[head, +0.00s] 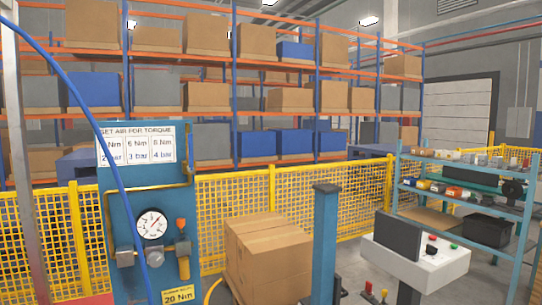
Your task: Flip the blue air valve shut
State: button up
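A blue air panel (175,150) stands at the left, with a pressure gauge (151,224) on its front. Below the gauge are grey fittings (125,257) on a horizontal pipe run. A brass-coloured fitting with an orange top (182,240) is to the right of the gauge. I cannot make out a separate blue valve handle or tell its position. A blue hose (97,135) curves down from the upper left and crosses in front of the panel. My gripper is not in this view.
A torque and pressure sign (137,149) is on the panel's top; a "20 Nm" label (178,295) is below. Cardboard boxes (268,262) stand right of it, before yellow mesh fencing (330,212). A blue post (325,240), control console (415,262) and parts shelf (465,190) stand farther right.

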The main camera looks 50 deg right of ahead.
aim_at(191, 168)
jog(key=z, duration=0.4)
jog(key=k, duration=0.65)
jog(key=u, duration=0.65)
jog(key=i, duration=1.55)
jog(key=z, duration=1)
